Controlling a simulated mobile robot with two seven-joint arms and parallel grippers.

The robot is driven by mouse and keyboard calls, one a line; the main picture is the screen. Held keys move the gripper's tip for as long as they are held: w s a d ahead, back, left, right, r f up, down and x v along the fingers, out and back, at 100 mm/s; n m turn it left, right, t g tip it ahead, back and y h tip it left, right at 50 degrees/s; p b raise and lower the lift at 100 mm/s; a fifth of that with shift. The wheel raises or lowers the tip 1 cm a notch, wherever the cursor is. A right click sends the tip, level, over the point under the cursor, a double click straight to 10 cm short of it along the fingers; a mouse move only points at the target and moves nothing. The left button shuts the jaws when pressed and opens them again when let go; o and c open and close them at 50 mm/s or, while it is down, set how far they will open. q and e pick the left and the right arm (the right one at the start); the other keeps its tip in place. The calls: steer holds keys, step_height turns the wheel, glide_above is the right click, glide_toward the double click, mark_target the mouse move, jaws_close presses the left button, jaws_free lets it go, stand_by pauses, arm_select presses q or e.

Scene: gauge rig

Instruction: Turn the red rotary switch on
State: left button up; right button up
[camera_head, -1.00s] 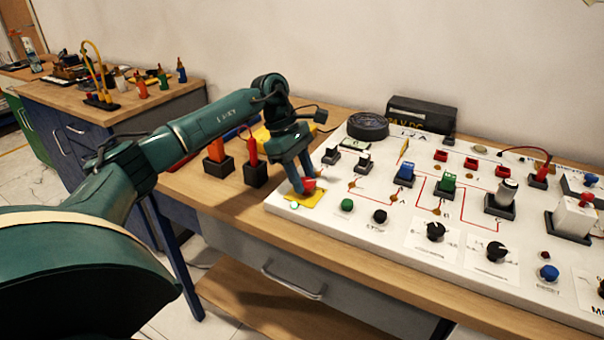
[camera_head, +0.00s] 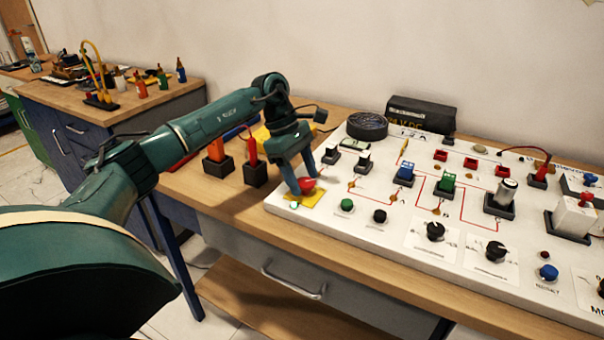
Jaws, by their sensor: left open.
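The red rotary switch (camera_head: 307,184) sits on a yellow plate (camera_head: 304,200) at the left front corner of the white panel (camera_head: 330,222). My left gripper (camera_head: 303,184) is open, pointing down, with its fingers around the red switch, one on its left front side and one behind it to the right. I cannot tell whether either finger touches the switch. A small pale green light (camera_head: 294,205) shows at the plate's front corner. My right gripper does not show.
Green (camera_head: 347,205) and black (camera_head: 379,216) buttons lie just right of the switch, with black knobs (camera_head: 435,231) further right. Orange (camera_head: 217,150) and red (camera_head: 252,150) plugs in black holders stand left of the panel.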

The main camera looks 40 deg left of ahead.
arm_select(q)
steer(key=v, duration=1.3)
